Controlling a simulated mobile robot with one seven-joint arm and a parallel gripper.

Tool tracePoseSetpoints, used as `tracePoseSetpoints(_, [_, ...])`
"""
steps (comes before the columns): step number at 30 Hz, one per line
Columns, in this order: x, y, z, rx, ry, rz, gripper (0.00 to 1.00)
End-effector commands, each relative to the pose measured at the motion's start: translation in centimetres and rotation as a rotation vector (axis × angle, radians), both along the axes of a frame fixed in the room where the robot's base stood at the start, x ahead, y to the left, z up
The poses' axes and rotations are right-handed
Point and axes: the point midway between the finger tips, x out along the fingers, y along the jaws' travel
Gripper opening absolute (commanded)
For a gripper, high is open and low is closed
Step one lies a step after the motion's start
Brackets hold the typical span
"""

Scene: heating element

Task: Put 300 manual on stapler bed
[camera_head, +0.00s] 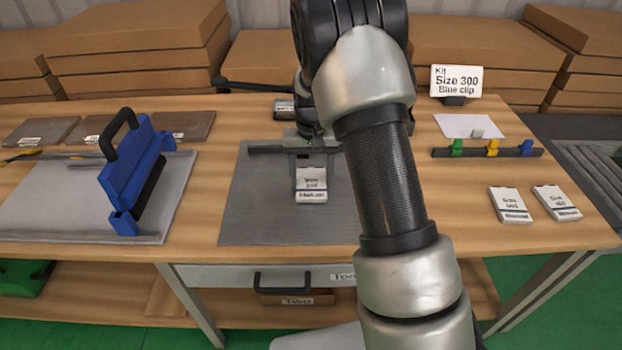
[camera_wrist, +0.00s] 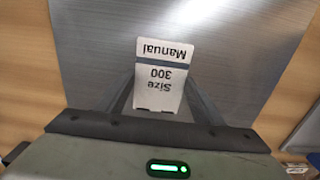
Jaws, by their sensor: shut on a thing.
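The Size 300 manual (camera_head: 311,190) is a small white booklet with a dark band, near the middle of the head view. My gripper (camera_head: 310,170) is shut on it, and the wrist view shows a finger at each side of the manual (camera_wrist: 160,85). Its label reads upside down in the wrist view. The manual is over a bare grey metal sheet (camera_head: 265,215); I cannot tell whether it touches the sheet. At the left, a blue tool with a black handle (camera_head: 140,170) stands on another grey sheet (camera_head: 50,205). I cannot tell which sheet is the stapler bed.
Two other manuals (camera_head: 510,205) (camera_head: 557,202) lie at the right. Behind them are a rail with coloured clips (camera_head: 487,152), a white card (camera_head: 468,126) and a "Kit Size 300 Blue clip" sign (camera_head: 456,80). Brown plates (camera_head: 182,125) lie at the back left. My arm hides the table right of centre.

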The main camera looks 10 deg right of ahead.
Motion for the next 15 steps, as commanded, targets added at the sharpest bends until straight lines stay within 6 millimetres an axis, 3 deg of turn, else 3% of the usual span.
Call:
tracePoseSetpoints(11, [0.06,0.0,-0.65,0.001,-0.002,0.0,0.38])
tracePoseSetpoints(12, [0.05,0.0,-0.61,0.001,-0.002,0.0,0.65])
tracePoseSetpoints(15, [0.05,0.0,-0.57,0.001,-0.002,0.0,0.81])
